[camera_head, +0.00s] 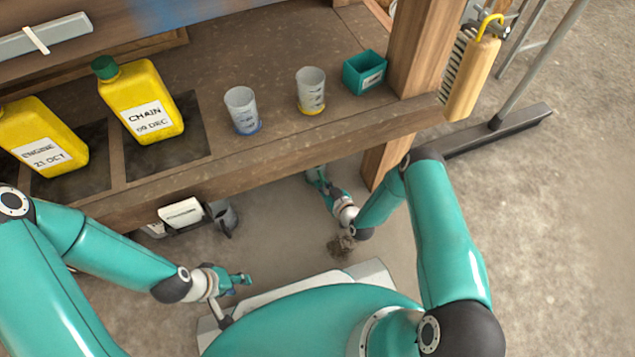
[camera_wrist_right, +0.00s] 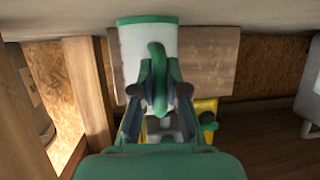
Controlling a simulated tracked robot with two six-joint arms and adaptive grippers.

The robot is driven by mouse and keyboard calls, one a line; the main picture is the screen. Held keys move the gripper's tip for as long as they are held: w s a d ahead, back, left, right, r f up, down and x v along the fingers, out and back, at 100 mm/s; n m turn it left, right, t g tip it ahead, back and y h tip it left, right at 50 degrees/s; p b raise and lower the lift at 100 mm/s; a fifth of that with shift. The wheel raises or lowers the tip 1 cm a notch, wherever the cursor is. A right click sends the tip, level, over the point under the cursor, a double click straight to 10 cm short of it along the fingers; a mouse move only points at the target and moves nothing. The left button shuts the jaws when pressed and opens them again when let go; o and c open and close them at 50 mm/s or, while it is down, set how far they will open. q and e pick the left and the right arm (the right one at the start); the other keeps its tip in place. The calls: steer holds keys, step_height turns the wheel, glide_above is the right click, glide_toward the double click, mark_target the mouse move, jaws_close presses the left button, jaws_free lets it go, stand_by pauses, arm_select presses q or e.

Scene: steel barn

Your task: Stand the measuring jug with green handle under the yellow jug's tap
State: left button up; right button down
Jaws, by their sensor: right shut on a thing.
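The measuring jug with green handle (camera_wrist_right: 134,50) is pale, with a green band at its upper end in the right wrist view. My right gripper (camera_wrist_right: 158,92) is shut on its green handle. In the head view this gripper (camera_head: 318,178) is low, by the front edge of the bench, and the jug is mostly hidden there. Two yellow jugs, CHAIN (camera_head: 140,95) and ENGINE (camera_head: 38,130), are on the bench at the left. A yellow thing with a green part (camera_wrist_right: 206,112) shows in the right wrist view. No tap is clearly visible. My left gripper (camera_head: 238,281) is low and empty; its jaw opening is unclear.
A blue-based measuring jug (camera_head: 242,108), a yellow-based one (camera_head: 311,90) and a teal box (camera_head: 366,72) stand on the bench (camera_head: 280,158). A wooden post (camera_head: 425,45) rises at its right end. The bench top is clear between CHAIN and the blue-based jug.

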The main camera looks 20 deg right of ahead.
steer(key=shift+w+a, duration=0.3)
steer(key=shift+a, duration=0.65)
steer(key=c, duration=1.2)
jaws_free()
arm_select(q)
steer(key=shift+a, duration=0.2)
arm_select(e)
steer(key=shift+d+r, duration=0.1)
